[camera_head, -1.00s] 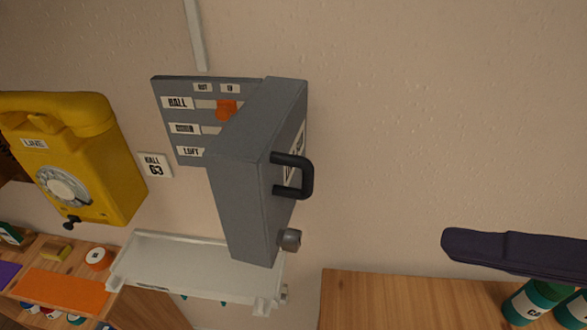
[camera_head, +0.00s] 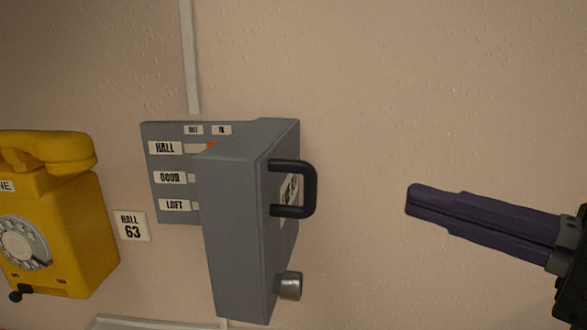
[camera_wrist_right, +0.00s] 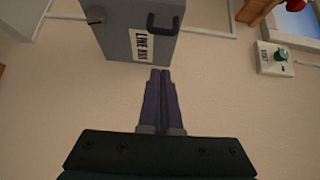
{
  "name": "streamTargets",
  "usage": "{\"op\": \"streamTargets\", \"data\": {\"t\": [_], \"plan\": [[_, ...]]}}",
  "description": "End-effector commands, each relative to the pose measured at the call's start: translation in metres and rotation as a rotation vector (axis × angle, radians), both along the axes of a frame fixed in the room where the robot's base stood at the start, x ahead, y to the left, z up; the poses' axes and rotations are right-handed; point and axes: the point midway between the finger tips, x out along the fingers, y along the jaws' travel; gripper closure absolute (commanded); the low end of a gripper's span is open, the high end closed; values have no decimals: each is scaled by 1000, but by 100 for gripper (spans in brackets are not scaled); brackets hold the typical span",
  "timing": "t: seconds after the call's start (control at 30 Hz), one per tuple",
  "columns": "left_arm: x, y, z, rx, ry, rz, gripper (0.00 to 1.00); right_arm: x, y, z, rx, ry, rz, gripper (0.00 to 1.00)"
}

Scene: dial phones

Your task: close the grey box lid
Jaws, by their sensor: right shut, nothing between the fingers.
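The grey box (camera_head: 165,135) is mounted on the wall, with labels such as HALL and LOFT on its left part. Its grey lid (camera_head: 232,225) stands swung out from the wall, hiding part of the inside. A black handle (camera_head: 312,188) and a round metal knob (camera_head: 289,286) are on the lid's right face. The lid also shows at the top of the right wrist view (camera_wrist_right: 118,40), with its black handle. My right gripper (camera_head: 412,200) is shut and empty, to the right of the lid and apart from it. My left gripper is out of view.
A yellow dial phone (camera_head: 60,220) hangs on the wall left of the box, with a HALL 63 plate (camera_head: 132,226) between them. The wall right of the lid is bare.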

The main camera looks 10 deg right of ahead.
Motion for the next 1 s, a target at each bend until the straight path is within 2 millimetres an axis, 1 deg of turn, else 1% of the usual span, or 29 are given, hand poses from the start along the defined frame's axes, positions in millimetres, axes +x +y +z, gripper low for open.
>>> {"op": "streamTargets", "data": {"t": [0.03, 0.17, 0.2, 0.3, 0.4, 0.57, 0.87, 1.0], "plan": [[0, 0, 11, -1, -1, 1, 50, 10, 7, 7, 3, -3, 2, 100], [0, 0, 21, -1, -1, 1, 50, 31, 20, 5, 2, -2, 3, 100], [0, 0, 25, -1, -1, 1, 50, 31, 28, 4, 4, 1, 2, 100], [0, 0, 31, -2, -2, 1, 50, 33, 42, 2, 3, 2, 1, 100], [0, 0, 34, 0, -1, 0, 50, 36, 51, -1, 0, 1, 1, 100], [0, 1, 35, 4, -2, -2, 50, 37, 57, -3, -1, 2, 2, 100], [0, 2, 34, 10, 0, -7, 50, 36, 57, -3, -2, 1, 2, 100], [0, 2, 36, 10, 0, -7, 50, 37, 60, -3, -1, 3, -4, 100]]}}
